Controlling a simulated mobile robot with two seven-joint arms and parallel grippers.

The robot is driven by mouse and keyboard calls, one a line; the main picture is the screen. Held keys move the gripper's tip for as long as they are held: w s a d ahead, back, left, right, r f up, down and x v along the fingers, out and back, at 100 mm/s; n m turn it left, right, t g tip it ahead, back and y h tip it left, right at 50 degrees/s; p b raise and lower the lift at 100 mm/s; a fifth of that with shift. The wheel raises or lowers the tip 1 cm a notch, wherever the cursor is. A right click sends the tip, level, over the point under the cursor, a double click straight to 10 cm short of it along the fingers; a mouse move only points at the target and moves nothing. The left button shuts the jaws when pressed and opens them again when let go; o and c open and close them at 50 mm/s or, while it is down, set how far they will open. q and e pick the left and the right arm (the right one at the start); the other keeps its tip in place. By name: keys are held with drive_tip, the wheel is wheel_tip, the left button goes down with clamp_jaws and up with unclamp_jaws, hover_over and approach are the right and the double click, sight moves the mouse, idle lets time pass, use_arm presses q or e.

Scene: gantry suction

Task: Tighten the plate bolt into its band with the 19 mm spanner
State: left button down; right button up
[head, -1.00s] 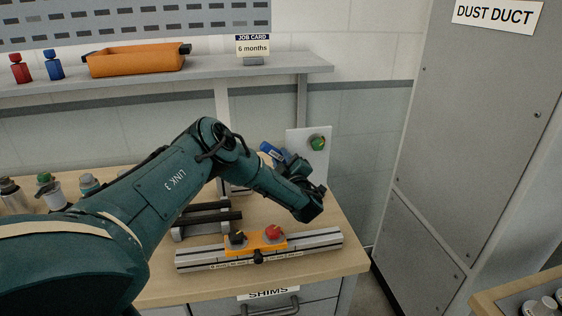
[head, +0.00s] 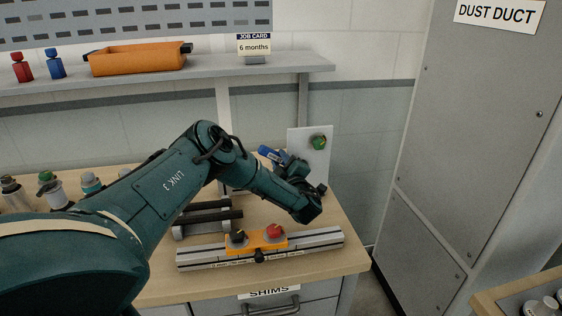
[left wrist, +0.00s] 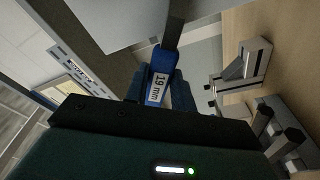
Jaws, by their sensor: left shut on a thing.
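My left gripper (head: 284,161) is shut on the blue-handled spanner (head: 268,152), in front of the upright pale plate (head: 298,141). The left wrist view shows the spanner's blue handle with a "19 mm" label (left wrist: 157,88) between the fingers (left wrist: 160,90), its grey shank running up out of the picture. A round green fitting (head: 319,142) is on the plate's face; I cannot make out the bolt's detail there. The spanner's working end is hidden in the head view, so I cannot tell whether it is on the bolt. My right gripper is not in view.
A grey rail with an orange carriage (head: 257,240) lies at the bench front, with a dark-barred stand (head: 207,218) behind it. A shelf (head: 150,86) holds an orange tray (head: 137,60). A grey duct cabinet (head: 470,130) stands at the right. Bottles stand at the left.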

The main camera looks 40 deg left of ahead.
use_arm(q)
drive_tip(key=shift+s+d, duration=0.1)
drive_tip(key=shift+s+r+v, duration=0.15)
drive_tip(key=shift+v, duration=1.3)
drive_tip(key=shift+s+r+v, duration=0.1)
drive_tip(key=shift+s+v, duration=0.05)
drive_tip(key=shift+v, duration=1.3)
